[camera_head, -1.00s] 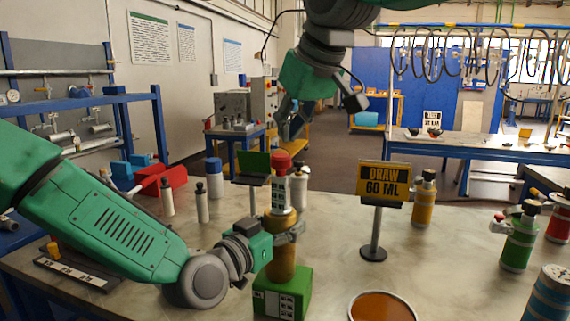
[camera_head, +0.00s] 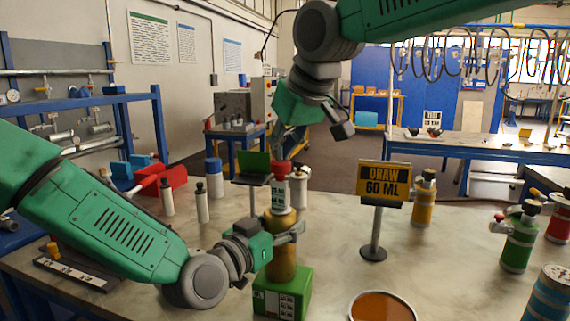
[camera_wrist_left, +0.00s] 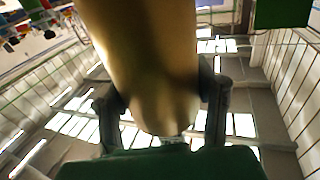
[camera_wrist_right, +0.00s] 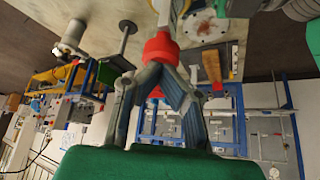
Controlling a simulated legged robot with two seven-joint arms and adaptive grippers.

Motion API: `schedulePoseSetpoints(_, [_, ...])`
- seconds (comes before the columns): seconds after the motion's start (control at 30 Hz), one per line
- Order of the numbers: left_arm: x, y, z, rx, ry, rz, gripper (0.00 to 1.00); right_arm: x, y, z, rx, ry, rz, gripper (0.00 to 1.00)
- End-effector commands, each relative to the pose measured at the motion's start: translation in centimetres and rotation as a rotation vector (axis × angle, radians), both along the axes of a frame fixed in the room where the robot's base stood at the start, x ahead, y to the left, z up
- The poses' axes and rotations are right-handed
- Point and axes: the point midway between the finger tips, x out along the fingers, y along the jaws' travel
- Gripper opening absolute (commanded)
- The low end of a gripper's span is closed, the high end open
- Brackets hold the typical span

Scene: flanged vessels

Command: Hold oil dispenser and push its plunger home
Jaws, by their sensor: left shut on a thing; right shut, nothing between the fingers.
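The oil dispenser (camera_head: 282,261) is an upright amber cylinder standing on a green block (camera_head: 283,297). A pale marked section (camera_head: 280,196) rises above its body, topped by the plunger's red knob (camera_head: 282,169). My left gripper (camera_head: 291,231) is shut around the upper body; its fingers flank the amber cylinder (camera_wrist_left: 150,65) in the left wrist view. My right gripper (camera_head: 282,151) is shut and empty, pointing down with its fingertips at the knob's top. In the right wrist view the fingertips (camera_wrist_right: 160,72) meet at the red knob (camera_wrist_right: 160,47), apparently touching it.
A "DRAW 60 ML" sign (camera_head: 384,181) stands right of the dispenser. A round dish of amber liquid (camera_head: 382,307) is at the front. A white bottle (camera_head: 299,186) stands close behind the dispenser. Yellow (camera_head: 423,204) and green (camera_head: 518,240) containers stand to the right.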

Motion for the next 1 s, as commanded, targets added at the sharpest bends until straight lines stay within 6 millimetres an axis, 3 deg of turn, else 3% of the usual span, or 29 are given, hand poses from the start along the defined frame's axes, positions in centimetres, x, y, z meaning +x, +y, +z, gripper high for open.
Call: schedulePoseSetpoints(1.0, [-0.1,-0.1,0.1,-0.001,-0.002,-0.002,0.07,-0.1,0.0,-4.3,-0.002,0.005,0.001,0.00])
